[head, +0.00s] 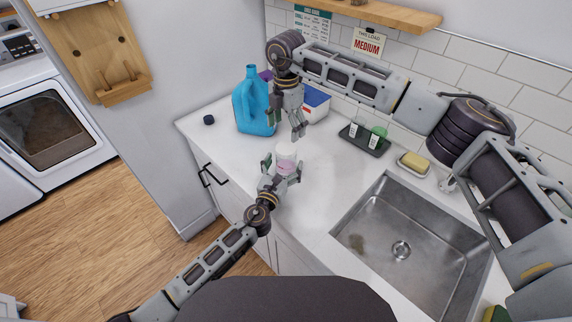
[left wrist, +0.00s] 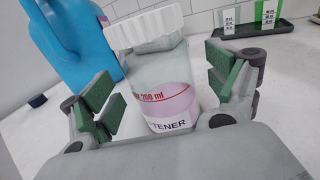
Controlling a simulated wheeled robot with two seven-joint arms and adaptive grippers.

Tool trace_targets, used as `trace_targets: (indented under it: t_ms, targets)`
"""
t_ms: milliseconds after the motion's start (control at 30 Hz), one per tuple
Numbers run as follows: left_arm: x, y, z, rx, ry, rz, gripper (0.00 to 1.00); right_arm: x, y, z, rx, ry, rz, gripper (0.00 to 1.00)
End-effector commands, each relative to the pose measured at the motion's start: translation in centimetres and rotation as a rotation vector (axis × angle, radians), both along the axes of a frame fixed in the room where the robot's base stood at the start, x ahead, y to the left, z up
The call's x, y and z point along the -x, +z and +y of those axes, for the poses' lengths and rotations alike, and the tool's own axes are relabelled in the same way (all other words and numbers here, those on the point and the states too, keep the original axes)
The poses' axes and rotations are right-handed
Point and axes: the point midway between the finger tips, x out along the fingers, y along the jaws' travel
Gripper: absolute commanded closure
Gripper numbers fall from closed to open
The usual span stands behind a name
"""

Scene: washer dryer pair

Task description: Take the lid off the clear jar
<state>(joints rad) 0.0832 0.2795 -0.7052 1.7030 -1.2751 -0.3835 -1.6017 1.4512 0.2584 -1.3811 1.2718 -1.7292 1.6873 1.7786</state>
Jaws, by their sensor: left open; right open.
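The clear jar (head: 286,163) stands on the white counter with pinkish liquid in it. In the left wrist view the jar (left wrist: 160,85) appears close up, with red "200 ml" print and a label ending in "TENER". Its white ribbed lid (left wrist: 146,27) is on top. My left gripper (head: 282,172) is open, with its green-padded fingers on either side of the jar; in the left wrist view gaps show between pads and glass. My right gripper (head: 287,130) is open and empty, pointing down above the jar, apart from the lid.
A white-and-blue box (head: 316,104), a dark tray (head: 364,143) with small cups and a soap dish (head: 413,165) line the wall. The sink (head: 400,250) lies right.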

Motion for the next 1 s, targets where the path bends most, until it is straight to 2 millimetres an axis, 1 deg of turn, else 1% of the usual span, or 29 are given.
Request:
trace_targets:
  t_ms: [100, 300, 667, 767, 1000]
  targets:
    - [-1.1, 0.0, -0.4, 0.001, 0.001, -0.001, 0.12, 0.0, 0.0, 0.0, 0.000, 0.000, 0.000, 0.21]
    - [-2.0, 0.0, -0.7, 0.001, 0.000, 0.000, 0.12, 0.0, 0.0, 0.0, 0.000, 0.000, 0.000, 0.21]
    - [-2.2, 0.0, -0.8, 0.001, 0.000, 0.000, 0.12, 0.0, 0.0, 0.0, 0.000, 0.000, 0.000, 0.21]
    - [-2.2, 0.0, -0.8, 0.001, 0.000, 0.000, 0.23, 0.0, 0.0, 0.0, 0.000, 0.000, 0.000, 0.21]
    - [-2.2, 0.0, -0.8, 0.000, 0.000, 0.000, 0.54, 0.0, 0.0, 0.0, 0.000, 0.000, 0.000, 0.21]
